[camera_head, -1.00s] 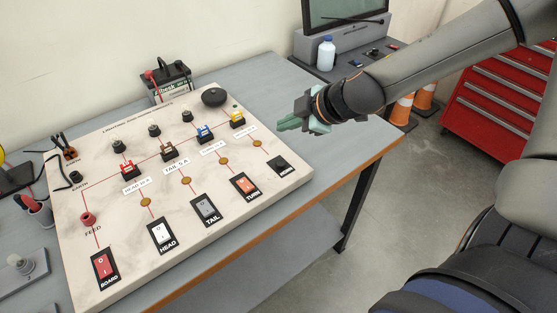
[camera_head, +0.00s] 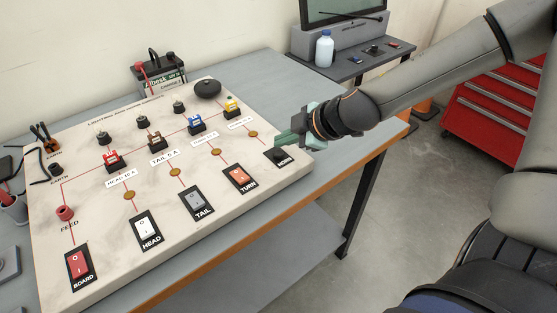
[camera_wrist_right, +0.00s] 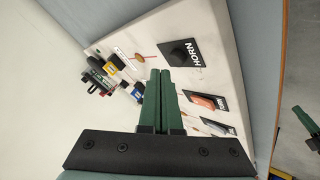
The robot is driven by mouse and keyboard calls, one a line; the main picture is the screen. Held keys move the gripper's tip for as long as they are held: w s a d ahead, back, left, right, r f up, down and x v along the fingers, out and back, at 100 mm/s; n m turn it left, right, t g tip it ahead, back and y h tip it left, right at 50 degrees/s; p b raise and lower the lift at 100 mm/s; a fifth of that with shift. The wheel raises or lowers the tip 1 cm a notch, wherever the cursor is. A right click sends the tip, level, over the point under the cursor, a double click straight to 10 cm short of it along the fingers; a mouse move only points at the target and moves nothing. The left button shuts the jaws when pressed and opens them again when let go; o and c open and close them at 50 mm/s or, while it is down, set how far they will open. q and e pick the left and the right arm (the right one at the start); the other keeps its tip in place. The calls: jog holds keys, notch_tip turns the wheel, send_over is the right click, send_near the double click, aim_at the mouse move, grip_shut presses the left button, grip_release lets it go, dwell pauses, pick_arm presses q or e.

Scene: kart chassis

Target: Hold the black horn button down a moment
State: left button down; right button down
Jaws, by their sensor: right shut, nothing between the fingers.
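The black horn button (camera_head: 281,157) sits on a black plate marked HORN at the right end of the switch row on the pale board (camera_head: 100,212). In the right wrist view the horn button (camera_wrist_right: 183,54) lies just beyond the fingertips, clear of them. My right gripper (camera_head: 283,140) is shut and empty, its green fingers above and just behind the button in the head view. In the right wrist view the shut fingers (camera_wrist_right: 160,75) lie side by side. I cannot tell the exact height of the tips over the board.
Other switches on the board are TURN (camera_head: 239,178), TAIL (camera_head: 196,202), HEAD (camera_head: 147,229) and a red BOARD rocker (camera_head: 79,266). A black dome (camera_head: 207,89) and coloured fuses stand behind. A battery (camera_head: 160,77) is at the back. Bare bench top lies right of the board.

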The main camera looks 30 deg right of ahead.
pick_arm(q)
jog(key=shift+w+d+r, duration=0.1)
jog(key=shift+w+r, duration=0.15)
jog(key=shift+w, duration=0.1)
jog(key=shift+s+f, duration=0.2)
jog(key=shift+f, duration=0.1)
dwell(0.5)
jog(key=shift+r, duration=0.1)
dwell(0.7)
pick_arm(e)
jog(key=shift+f, duration=0.1)
pick_arm(q)
jog(key=shift+f+b, duration=0.35)
jog(key=shift+f, duration=0.05)
pick_arm(e)
jog(key=shift+f, duration=0.4)
